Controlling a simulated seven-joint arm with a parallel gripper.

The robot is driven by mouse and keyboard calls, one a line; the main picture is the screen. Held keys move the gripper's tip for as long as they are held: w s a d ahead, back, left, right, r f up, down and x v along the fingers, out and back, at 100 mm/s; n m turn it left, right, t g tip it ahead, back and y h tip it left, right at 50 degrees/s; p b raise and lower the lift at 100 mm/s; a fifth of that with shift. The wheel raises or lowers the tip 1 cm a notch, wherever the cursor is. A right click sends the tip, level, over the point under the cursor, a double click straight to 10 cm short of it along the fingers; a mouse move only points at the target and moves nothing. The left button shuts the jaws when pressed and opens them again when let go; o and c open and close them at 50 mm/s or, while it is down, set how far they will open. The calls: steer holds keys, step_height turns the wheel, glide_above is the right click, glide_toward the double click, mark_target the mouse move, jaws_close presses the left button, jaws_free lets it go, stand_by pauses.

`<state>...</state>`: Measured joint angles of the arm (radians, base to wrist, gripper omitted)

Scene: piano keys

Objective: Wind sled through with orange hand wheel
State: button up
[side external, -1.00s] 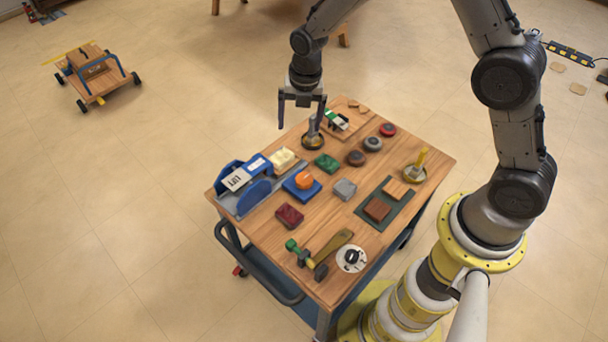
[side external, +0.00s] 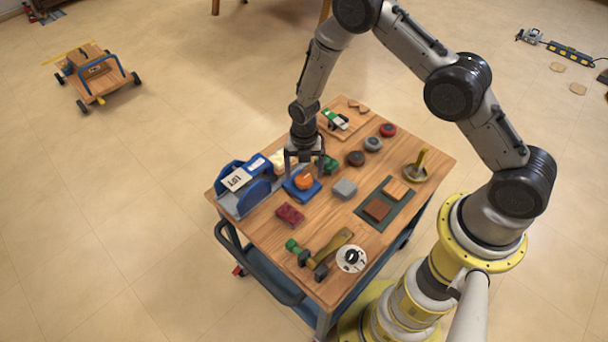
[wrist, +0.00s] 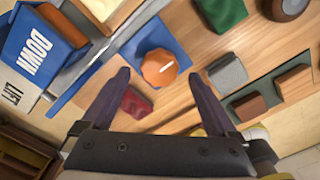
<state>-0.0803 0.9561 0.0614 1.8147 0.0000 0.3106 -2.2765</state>
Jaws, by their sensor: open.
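The orange hand wheel (side external: 304,181) sits on a blue square base (side external: 302,190) on the wooden cart top. In the wrist view the orange wheel (wrist: 159,68) has a small white mark and lies ahead of the fingertips, roughly between them, on its blue base (wrist: 148,42). My gripper (side external: 305,172) is open and empty, its fingers spread above and around the wheel's position; I cannot tell the exact height. A blue track unit with a white label (side external: 237,179) stands left of the wheel. I cannot clearly pick out the sled.
A dark red block (side external: 289,215), a grey block (side external: 344,189) and a green block (side external: 330,165) lie close around the wheel base. A hammer-like tool (side external: 318,258) lies at the front. A green mat (side external: 387,207) holds wooden blocks at right.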

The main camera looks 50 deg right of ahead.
steer(key=shift+f, duration=1.05)
steer(key=c, duration=1.4)
